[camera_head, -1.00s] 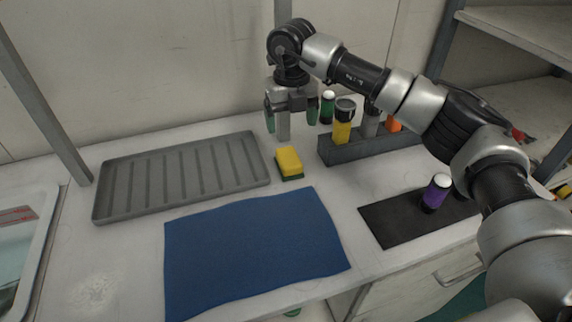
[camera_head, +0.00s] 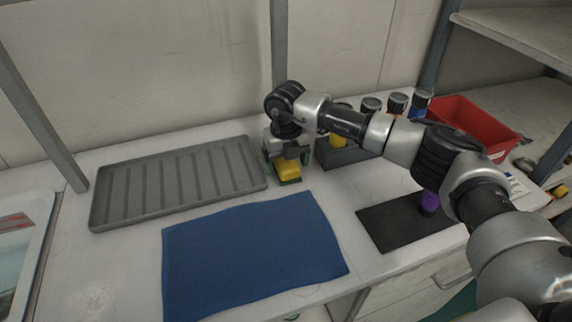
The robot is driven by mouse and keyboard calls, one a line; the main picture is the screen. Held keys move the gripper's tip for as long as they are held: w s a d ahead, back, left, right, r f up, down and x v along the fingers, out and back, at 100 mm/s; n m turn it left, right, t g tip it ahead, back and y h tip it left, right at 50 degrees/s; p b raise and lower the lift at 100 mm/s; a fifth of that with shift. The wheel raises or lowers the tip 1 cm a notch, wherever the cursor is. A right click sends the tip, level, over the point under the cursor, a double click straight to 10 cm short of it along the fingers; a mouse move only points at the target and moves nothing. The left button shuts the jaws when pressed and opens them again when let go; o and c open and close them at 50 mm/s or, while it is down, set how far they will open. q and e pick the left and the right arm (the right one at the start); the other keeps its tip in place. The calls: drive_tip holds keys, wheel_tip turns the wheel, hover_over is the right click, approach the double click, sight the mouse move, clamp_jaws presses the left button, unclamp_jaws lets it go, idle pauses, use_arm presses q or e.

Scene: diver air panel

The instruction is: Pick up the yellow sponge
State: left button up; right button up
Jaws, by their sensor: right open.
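The yellow sponge (camera_head: 289,170) with a green underside lies on the white counter, between the grey ribbed tray and the dark rack. My right gripper (camera_head: 287,172) points straight down over the sponge, with its green-padded fingers spread on either side of it. The jaws are open and the sponge rests on the counter between them. The gripper body hides the sponge's upper back part. My left gripper is not in view.
The grey ribbed tray (camera_head: 180,182) is left of the sponge, and a blue cloth (camera_head: 250,255) lies in front. A dark rack (camera_head: 345,156) with bottles stands close on the right. A purple bottle (camera_head: 429,202) is on a black mat (camera_head: 390,228). A red bin (camera_head: 470,125) is at the back right.

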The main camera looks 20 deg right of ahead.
drive_tip(key=shift+f, duration=0.2)
drive_tip(key=c, duration=1)
drive_tip(key=shift+r, duration=0.15)
wheel_tip(320, 180, up, 4)
drive_tip(key=shift+b, duration=0.4)
drive_tip(key=s+r, duration=0.2)
drive_tip(key=s, duration=0.1)
drive_tip(key=s+d+r+b, duration=0.1)
drive_tip(key=s+r, duration=0.1)
drive_tip(key=s, duration=0.2)
drive_tip(key=s+d+r, duration=0.1)
drive_tip(key=s+r, duration=0.1)
drive_tip(key=s, duration=0.2)
drive_tip(key=shift+s+r, duration=0.25)
drive_tip(key=shift+r, duration=0.15)
